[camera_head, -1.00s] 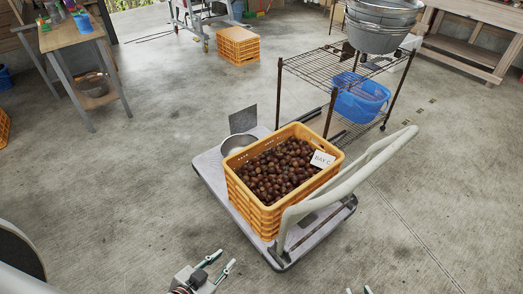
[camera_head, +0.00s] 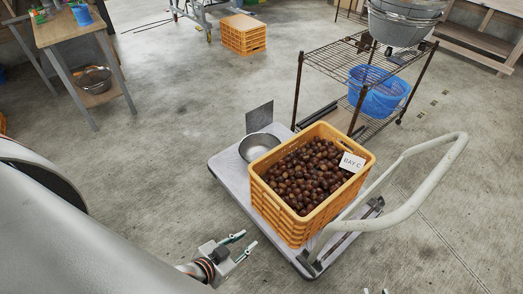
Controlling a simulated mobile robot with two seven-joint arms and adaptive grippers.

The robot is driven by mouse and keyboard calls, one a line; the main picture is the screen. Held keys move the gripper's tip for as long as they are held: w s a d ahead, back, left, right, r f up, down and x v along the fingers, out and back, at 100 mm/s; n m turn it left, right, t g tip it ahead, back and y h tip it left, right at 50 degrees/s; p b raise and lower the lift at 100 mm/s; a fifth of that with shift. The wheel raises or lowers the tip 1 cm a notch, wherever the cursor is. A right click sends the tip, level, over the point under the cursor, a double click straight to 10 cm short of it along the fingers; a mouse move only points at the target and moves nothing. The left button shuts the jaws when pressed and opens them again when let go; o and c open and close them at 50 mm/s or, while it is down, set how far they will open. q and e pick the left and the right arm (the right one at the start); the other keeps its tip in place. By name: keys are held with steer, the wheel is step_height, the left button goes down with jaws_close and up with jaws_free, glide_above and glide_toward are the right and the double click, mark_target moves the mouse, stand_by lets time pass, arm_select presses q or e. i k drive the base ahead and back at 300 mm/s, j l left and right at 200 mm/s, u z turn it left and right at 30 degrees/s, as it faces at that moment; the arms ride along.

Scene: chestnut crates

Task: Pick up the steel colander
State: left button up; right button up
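A round steel bowl-shaped vessel (camera_head: 258,147) sits on the cart behind the chestnut crate, its near side partly hidden by the crate. Another steel bowl-shaped vessel (camera_head: 94,78) rests on the lower shelf of the wooden table at the left. I cannot tell from here which one has colander holes. My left gripper (camera_head: 248,239) is open and empty, in front of the cart's near left edge. My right gripper (camera_head: 375,291) shows only its two separated fingertips at the bottom edge; it looks open and nothing shows between them.
The grey cart (camera_head: 229,178) carries an orange crate (camera_head: 284,224) of chestnuts labelled BAY C. Its pale handle (camera_head: 440,172) rises at the right. A wire rack (camera_head: 333,61) with a blue basket (camera_head: 381,98) and grey basins (camera_head: 398,32) stands behind.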

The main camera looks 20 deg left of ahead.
mark_target(252, 143)
steer(key=j, duration=0.5)
steer(key=i+j+z, duration=0.1)
steer(key=j, duration=0.35)
steer(key=i+j, duration=0.1)
steer(key=j, duration=0.2)
steer(key=i+j, duration=0.15)
steer(key=j, duration=0.2)
steer(key=i+j, duration=0.1)
steer(key=j, duration=0.2)
steer(key=i+j, duration=0.1)
steer(key=i, duration=0.2)
